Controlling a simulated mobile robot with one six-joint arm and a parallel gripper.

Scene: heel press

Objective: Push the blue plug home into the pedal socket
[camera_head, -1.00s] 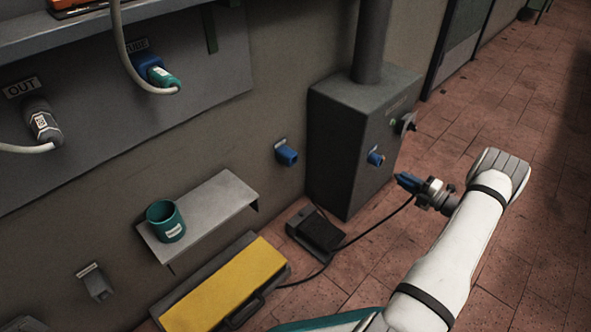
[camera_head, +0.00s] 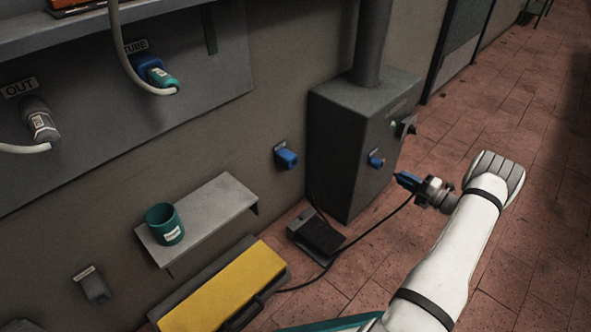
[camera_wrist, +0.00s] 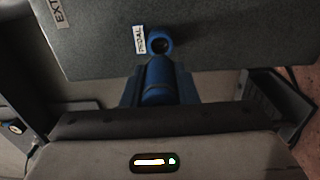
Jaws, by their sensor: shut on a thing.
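The blue plug (camera_head: 407,181) is held in my gripper (camera_head: 418,187), with its dark cable trailing down to the left. The blue pedal socket (camera_head: 376,160) is on the right-hand face of the grey machine box. The plug is in front of the socket, with a gap between them in the head view. In the wrist view, the plug (camera_wrist: 158,82) sits between the fingers of my gripper (camera_wrist: 158,92). The round socket (camera_wrist: 159,43) is just beyond its tip, beside a white PEDAL label. The plug's front end and the socket's inside are not clear.
A black foot pedal (camera_head: 318,236) lies on the floor by the grey machine box (camera_head: 340,150). A blue wall holder (camera_head: 286,156), a shelf (camera_head: 215,213) with a teal cup (camera_head: 164,224), and a yellow-topped case (camera_head: 225,292) are to the left. The tiled floor at right is open.

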